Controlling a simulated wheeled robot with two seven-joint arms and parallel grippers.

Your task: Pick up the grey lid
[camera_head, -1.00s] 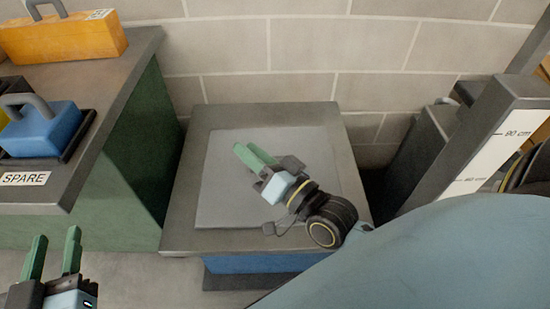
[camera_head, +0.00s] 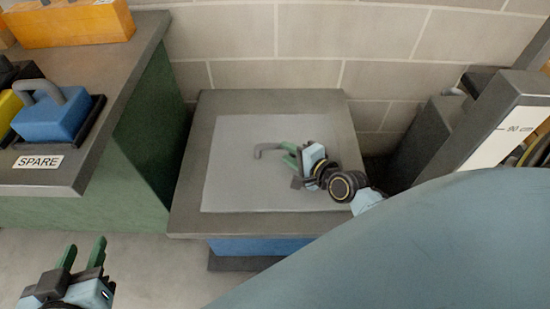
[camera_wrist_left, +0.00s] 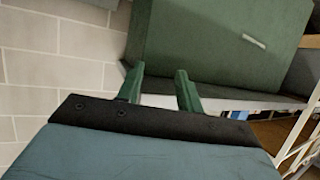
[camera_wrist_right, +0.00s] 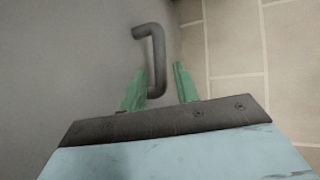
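The grey lid (camera_head: 235,187) is a flat, lighter grey square on top of a dark grey stand with a blue side. A grey bent handle (camera_head: 267,149) stands up from it; the handle also shows in the right wrist view (camera_wrist_right: 156,62). My right gripper (camera_head: 287,155) is just right of the handle, fingers pointing left towards it. In the right wrist view its green fingers (camera_wrist_right: 159,86) are apart, with the handle's near end between them, closer to the left finger. My left gripper (camera_head: 83,252) is open and empty, low at the left, away from the lid.
A green bench (camera_head: 110,150) at the left carries a blue handled block (camera_head: 50,120) by a SPARE label (camera_head: 38,162) and an orange block (camera_head: 80,22). A post with a height scale (camera_head: 505,140) stands at the right. A block wall (camera_head: 300,40) is behind.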

